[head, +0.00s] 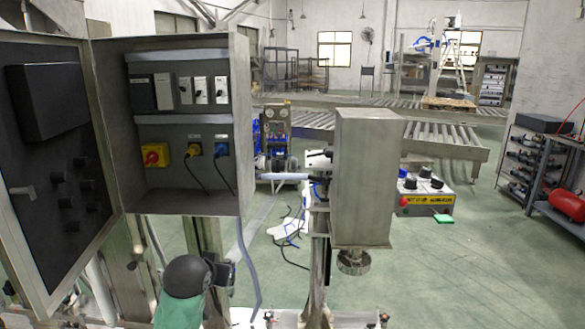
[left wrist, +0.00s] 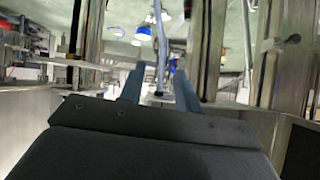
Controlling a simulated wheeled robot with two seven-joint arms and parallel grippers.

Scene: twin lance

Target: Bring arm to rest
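My left gripper (left wrist: 158,78) shows in the left wrist view. Its two blue-grey fingers stand apart, with a gap between them, and I see nothing held in the gap. A thin hose or post shows behind that gap, at a distance I cannot tell. In the head view I cannot make out the left gripper clearly; a dark rounded part above a green piece shows low in the picture, left of centre. My right gripper is not visible in either view.
An open electrical cabinet (head: 186,60) with a yellow-and-red switch (head: 155,155) stands at the left, its door (head: 50,215) swung out. A tall grey box (head: 366,180) stands on a post at centre. A control box (head: 425,195) and conveyor (head: 450,135) lie beyond.

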